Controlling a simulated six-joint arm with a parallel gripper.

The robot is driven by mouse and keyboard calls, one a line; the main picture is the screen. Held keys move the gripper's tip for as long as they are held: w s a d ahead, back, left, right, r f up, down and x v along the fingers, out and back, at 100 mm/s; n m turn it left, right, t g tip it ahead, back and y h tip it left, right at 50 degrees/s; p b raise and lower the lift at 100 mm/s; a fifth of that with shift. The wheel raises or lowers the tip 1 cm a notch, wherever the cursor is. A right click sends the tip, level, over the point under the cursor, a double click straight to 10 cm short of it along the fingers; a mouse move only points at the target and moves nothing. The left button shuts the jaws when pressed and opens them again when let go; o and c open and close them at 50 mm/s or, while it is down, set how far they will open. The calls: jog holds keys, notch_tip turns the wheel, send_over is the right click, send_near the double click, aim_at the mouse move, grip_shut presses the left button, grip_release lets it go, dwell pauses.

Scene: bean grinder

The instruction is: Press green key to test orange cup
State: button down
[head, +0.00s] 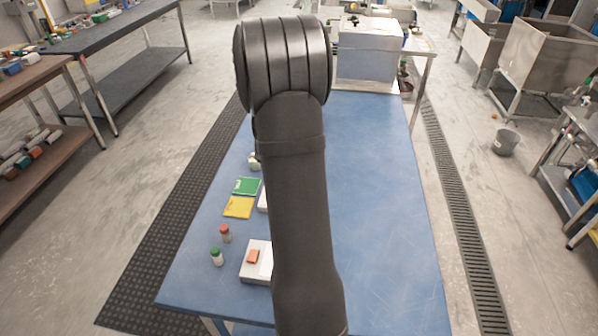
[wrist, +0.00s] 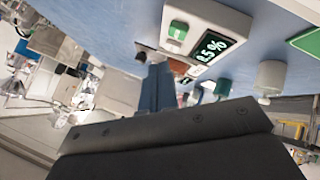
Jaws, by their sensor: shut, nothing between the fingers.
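In the wrist view, a green key (wrist: 177,31) sits on a white meter (wrist: 205,17) beside a dark display reading about 0.5 %. My gripper (wrist: 156,70) shows there as blue-grey fingers, shut and empty, pointing toward the table below and left of the key in the picture, apart from it. My arm hides my gripper and most of the green-key meter in that view.
On the blue table (head: 385,200), a green pad (head: 246,186), a yellow pad (head: 238,207), a red-capped jar (head: 225,234) and a green-capped jar (head: 216,257) lie left of my arm. A large grey box (head: 368,52) stands beyond the far end. The table's right side is clear.

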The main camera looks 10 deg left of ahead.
jog(key=shift+r, duration=1.45)
jog(key=shift+r, duration=1.9)
jog(key=shift+f, duration=0.1)
